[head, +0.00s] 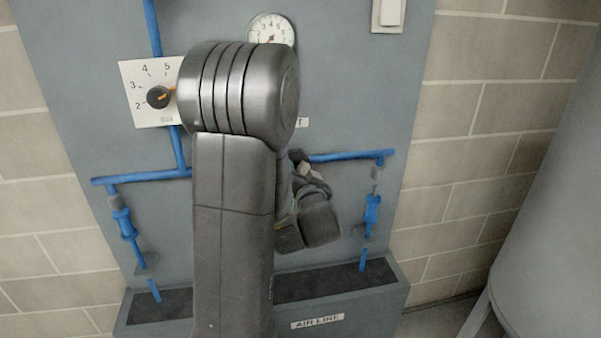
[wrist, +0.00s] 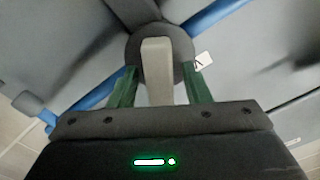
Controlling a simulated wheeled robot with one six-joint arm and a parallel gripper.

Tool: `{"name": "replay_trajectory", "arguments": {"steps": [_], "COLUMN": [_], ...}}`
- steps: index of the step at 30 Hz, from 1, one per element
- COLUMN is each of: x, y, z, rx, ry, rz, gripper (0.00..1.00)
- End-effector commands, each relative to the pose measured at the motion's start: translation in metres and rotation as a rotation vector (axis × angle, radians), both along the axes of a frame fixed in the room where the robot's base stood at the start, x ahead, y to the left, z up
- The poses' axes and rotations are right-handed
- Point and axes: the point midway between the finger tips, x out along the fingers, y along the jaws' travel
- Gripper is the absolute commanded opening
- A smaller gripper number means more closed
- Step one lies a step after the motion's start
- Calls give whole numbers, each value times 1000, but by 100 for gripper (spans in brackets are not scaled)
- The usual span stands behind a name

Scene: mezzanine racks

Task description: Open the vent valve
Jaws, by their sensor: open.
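The vent valve shows in the wrist view as a dark round hub (wrist: 181,45) with a pale grey lever (wrist: 157,75) across its front. My gripper (wrist: 160,68) is open, with one green finger on each side of the lever. Gaps show between the lever and both fingers. In the head view my arm hides most of the valve; a dark part of it (head: 297,155) shows at the blue pipe, right of the arm. The fingers are not clear there.
A grey panel (head: 350,100) carries blue pipes (head: 345,156), a round gauge (head: 271,29), a numbered dial with a black knob (head: 158,97) and a white switch (head: 389,12). A trough labelled AIR LINE (head: 318,321) juts out below. A large grey tank (head: 555,220) stands at right.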

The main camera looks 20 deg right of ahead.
Motion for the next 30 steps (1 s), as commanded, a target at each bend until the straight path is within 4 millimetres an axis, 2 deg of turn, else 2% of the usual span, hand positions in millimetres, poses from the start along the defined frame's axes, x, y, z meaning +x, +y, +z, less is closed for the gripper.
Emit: {"name": "replay_trajectory", "arguments": {"steps": [2, 3, 9, 20, 30], "x": [0, 0, 0, -1, 0], "y": [0, 0, 0, 1, 2], "z": [0, 0, 0, -2, -4], "rx": [0, 0, 0, -56, -275], "ry": [0, 0, 0, 10, 61], "rz": [0, 0, 0, -1, -1], "gripper": [44, 40, 0, 0, 0]}}
